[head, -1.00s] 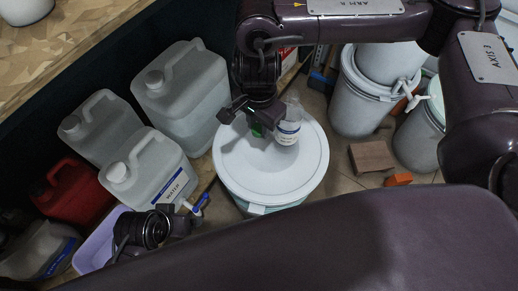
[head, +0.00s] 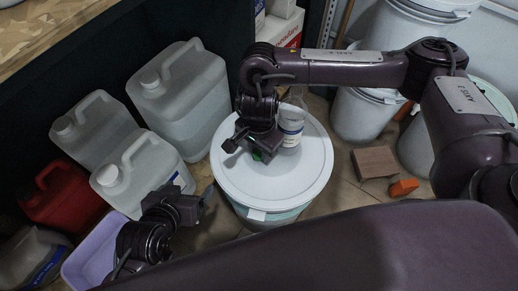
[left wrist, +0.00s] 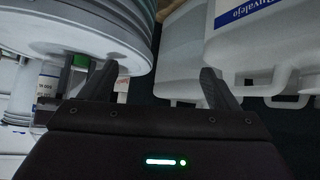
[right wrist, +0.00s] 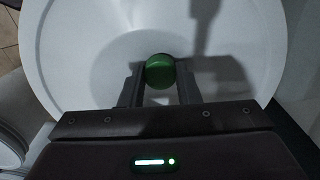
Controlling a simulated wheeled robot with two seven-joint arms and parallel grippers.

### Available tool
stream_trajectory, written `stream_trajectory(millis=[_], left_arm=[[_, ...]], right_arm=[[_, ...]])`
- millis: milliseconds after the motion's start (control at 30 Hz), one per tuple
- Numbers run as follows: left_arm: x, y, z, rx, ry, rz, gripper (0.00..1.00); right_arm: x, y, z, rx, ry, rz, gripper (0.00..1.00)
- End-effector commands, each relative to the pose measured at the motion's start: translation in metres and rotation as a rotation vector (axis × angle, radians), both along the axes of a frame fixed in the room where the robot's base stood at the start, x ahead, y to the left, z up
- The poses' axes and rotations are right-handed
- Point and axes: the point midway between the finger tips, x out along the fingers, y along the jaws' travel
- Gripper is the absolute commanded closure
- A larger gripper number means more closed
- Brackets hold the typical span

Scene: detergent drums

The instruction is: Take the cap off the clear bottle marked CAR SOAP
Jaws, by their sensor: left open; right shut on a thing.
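A clear bottle (head: 291,127) with a white and blue label stands on the white lid (head: 240,190) of a drum. Its label is too small to read; no green shows at its top, which the arm partly overlaps. It also shows in the left wrist view (left wrist: 48,85), upside down. My right gripper (head: 250,152) is beside the bottle, low over the lid, shut on a round green cap (right wrist: 160,72). The cap shows in the left wrist view (left wrist: 82,60) close to the lid. My left gripper (head: 204,198) is open and empty, left of the drum.
Large pale jugs (head: 178,95) stand at the left, with a red can (head: 62,195) and a lilac tub (head: 82,262). White drums (head: 362,115), a brown block (head: 375,162) and an orange piece (head: 403,188) are at the right. The front of the lid is clear.

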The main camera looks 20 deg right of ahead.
Motion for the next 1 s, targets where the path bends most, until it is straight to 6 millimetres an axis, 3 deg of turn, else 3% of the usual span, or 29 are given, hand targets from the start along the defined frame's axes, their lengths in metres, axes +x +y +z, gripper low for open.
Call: stream_trajectory(millis=[867,900,1000], left_arm=[[0.012,-0.003,0.013,-0.030,-0.076,0.008,0.17],[0.013,-0.003,0.015,-0.033,-0.082,0.008,0.17],[0.014,-0.003,0.017,-0.034,-0.086,0.008,0.17]], right_arm=[[0.000,0.000,-0.002,0.000,0.000,0.000,0.98],[0.000,0.000,-0.002,0.000,0.000,0.000,0.68],[0.000,0.000,-0.002,0.000,0.000,0.000,0.55]])
